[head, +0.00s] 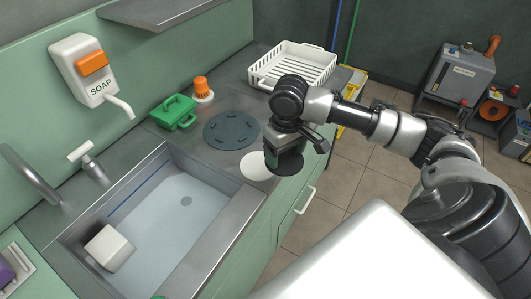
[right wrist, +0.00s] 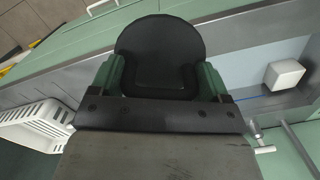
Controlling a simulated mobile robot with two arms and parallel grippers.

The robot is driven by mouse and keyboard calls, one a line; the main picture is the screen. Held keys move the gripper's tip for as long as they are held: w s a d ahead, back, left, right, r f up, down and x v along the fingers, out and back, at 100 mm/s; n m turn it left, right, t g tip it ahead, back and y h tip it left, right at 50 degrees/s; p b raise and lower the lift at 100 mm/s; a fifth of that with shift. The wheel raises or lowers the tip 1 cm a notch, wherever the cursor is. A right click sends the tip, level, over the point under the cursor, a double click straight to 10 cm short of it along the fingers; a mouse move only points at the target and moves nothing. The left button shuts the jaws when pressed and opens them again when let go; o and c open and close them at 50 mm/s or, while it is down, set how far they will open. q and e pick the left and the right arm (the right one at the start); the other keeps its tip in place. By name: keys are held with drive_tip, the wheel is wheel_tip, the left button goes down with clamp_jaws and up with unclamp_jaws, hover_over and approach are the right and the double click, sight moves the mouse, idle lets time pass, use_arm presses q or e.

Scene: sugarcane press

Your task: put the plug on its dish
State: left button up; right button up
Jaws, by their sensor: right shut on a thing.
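The plug is a black round disc (head: 289,166) with a block-shaped grip. My right gripper (head: 285,150) points down and is shut on it, holding it near the counter's front edge. In the right wrist view the plug (right wrist: 160,42) sits between the green fingers of the gripper (right wrist: 162,80). A flat white round dish (head: 255,167) lies on the counter just left of the plug, partly beside it in the picture. Whether the plug is clear of the counter is hard to tell. My left gripper is not in view.
A dark round mat (head: 232,130), green box (head: 174,111), orange knob-like thing (head: 201,86) and white rack (head: 292,65) stand behind on the counter.

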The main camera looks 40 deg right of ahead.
drive_tip(key=d, duration=0.5)
hover_over(259, 164)
wheel_tip(259, 164, down, 6)
drive_tip(key=shift+s+a+f+p, duration=0.1)
drive_tip(key=shift+f+p, duration=0.1)
drive_tip(key=shift+p, duration=0.1)
drive_tip(key=shift+f, duration=2.1)
drive_tip(key=shift+f, duration=0.15)
drive_tip(key=o, duration=0.9)
wheel_tip(259, 164, up, 12)
drive_tip(key=shift+r, duration=0.2)
